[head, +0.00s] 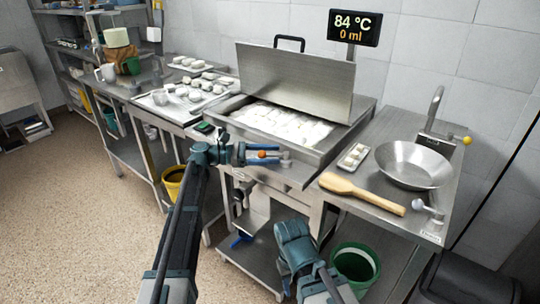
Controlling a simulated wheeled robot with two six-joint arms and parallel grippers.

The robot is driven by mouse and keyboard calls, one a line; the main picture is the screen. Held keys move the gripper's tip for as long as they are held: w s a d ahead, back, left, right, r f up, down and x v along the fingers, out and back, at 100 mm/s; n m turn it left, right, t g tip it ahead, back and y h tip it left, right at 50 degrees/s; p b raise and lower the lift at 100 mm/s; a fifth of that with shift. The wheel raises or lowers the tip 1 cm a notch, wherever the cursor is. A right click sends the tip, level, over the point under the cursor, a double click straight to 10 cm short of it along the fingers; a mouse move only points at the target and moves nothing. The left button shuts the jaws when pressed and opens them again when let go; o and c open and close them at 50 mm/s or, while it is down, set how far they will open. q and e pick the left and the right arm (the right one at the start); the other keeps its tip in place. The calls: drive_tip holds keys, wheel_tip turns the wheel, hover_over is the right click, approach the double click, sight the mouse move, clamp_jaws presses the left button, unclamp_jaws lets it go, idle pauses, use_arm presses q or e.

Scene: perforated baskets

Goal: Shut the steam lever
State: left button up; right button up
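The steam lever, with an orange ball knob (262,154), is on the front of the steel basin unit (270,172), beside a small grey fitting. My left gripper (268,155) is at this lever and points right. Its blue fingers look apart, one above and one below the knob; I cannot tell whether they touch it. My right gripper (288,283) is low in front of the unit, beneath my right arm. It is mostly hidden and its fingers cannot be made out.
The basin holds white pieces under a raised lid (295,80). A display (354,27) reads 84 °C and 0 ml. At right are a wok (413,165), a wooden paddle (362,192) and a second lever (428,210). A green bucket (355,268) stands below.

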use_arm(q)
drive_tip(key=a, duration=1.4)
drive_tip(key=shift+s, duration=0.15)
drive_tip(key=shift+c, duration=0.4)
